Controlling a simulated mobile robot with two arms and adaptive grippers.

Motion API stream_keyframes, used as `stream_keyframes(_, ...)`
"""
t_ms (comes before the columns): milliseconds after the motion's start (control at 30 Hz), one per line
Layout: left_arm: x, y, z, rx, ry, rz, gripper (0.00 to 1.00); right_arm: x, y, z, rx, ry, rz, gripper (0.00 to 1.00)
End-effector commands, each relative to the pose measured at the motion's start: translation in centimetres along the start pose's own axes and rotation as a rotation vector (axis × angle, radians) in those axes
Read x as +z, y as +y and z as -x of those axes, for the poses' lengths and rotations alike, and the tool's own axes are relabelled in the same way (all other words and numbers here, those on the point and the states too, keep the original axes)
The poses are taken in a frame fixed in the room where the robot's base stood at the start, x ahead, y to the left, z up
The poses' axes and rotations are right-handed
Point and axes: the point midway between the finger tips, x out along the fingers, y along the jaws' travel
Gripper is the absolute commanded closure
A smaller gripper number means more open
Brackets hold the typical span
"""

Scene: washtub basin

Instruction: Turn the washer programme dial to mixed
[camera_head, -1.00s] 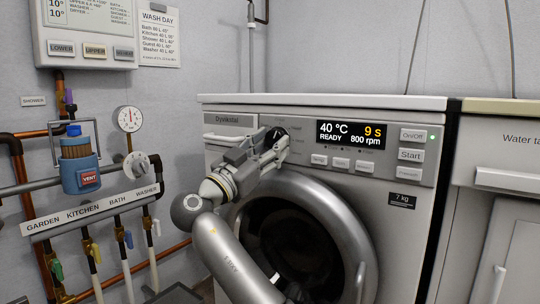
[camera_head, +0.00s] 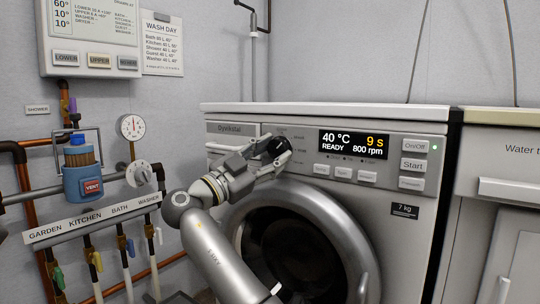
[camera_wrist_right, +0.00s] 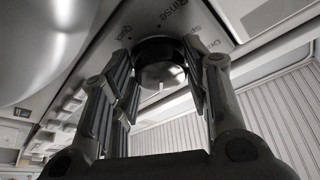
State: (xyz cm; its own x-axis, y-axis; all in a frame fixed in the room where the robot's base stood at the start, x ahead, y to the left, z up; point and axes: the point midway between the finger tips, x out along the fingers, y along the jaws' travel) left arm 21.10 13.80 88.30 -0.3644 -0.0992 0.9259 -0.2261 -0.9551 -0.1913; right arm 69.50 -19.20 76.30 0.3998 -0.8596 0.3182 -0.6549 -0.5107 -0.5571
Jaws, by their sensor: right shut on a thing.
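The washer (camera_head: 408,228) is white with a round door, and its display (camera_head: 354,146) reads 40 °C, READY, 9 s, 800 rpm. The dark round programme dial (camera_head: 272,142) is on the panel left of the display. My right gripper (camera_head: 277,151) is shut on the dial, its fingers on either side of it. In the right wrist view the dial (camera_wrist_right: 160,62) sits between the fingers, with a pale mark on its face and the words Rinse and Quick on the panel nearby. The mixed label cannot be read. My left gripper is not in view.
Buttons (camera_head: 412,165) line the panel's right side. A pipe manifold with a gauge (camera_head: 132,127), a blue vent unit (camera_head: 82,175) and several valves is on the left wall. A second white appliance (camera_head: 500,150) stands at right. The round door (camera_head: 310,250) lies below my arm.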

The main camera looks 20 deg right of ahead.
Motion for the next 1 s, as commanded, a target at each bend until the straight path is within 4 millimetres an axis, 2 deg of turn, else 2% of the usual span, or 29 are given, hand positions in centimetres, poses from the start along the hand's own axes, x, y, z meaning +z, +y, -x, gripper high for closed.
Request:
stream_keyframes(133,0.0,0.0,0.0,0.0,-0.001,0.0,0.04,0.0,0.0,0.0,0.0,-0.001,0.0,0.8)
stream_keyframes(167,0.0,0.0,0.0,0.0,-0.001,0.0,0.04,0.0,0.0,0.0,0.0,-0.001,0.001,0.54)
stream_keyframes(300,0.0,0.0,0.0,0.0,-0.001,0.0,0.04,0.0,0.0,0.0,0.0,-0.001,0.001,0.36)
stream_keyframes(667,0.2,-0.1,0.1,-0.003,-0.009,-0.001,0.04,0.0,0.0,0.2,-0.001,-0.001,0.001,0.35)
stream_keyframes(767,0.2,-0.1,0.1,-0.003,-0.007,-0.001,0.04,0.1,-0.1,1.3,-0.003,-0.003,0.001,0.35)
stream_keyframes(1000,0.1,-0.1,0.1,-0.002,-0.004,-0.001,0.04,0.1,0.0,5.3,-0.002,-0.004,0.001,0.35)
